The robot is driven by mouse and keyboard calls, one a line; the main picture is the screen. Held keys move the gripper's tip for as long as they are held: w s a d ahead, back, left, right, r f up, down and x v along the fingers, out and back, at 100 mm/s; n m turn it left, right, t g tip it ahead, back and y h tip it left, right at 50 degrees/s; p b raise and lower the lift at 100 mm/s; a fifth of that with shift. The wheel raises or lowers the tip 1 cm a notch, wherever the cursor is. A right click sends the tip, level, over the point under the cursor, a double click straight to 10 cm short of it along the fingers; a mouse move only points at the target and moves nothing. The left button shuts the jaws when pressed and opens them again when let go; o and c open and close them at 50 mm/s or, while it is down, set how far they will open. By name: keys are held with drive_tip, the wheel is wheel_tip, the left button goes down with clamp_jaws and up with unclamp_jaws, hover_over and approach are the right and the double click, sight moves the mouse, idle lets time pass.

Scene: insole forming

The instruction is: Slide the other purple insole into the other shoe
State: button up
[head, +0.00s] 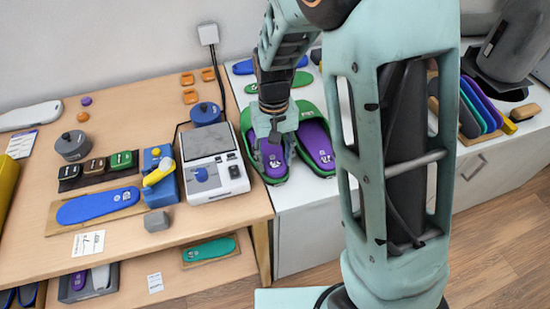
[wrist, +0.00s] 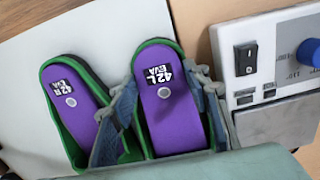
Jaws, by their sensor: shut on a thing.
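Two green shoes stand side by side on the white cabinet top. The right shoe in the head view (head: 303,106) has a purple insole (head: 317,146) lying in it; in the wrist view this insole (wrist: 75,110) is marked 42 R. The other shoe (head: 246,122) has the second purple insole (head: 272,163), marked 42 L in the wrist view (wrist: 172,120), within its green rim. My gripper (head: 274,133) is shut on the 42 L insole, with one finger along each side. Its far end is hidden by my gripper. I cannot tell whether it lies fully flat.
A white scale-like device (head: 212,160) with a blue knob stands close left on the wooden table. Blue and green insoles (head: 302,79) lie behind the shoes. A rack of coloured insoles (head: 480,105) stands at the right. The cabinet front edge is near the shoes.

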drive_tip(key=o, duration=1)
drive_tip(key=r, duration=1.2)
drive_tip(key=shift+w, duration=0.2)
drive_tip(key=shift+c, duration=0.5)
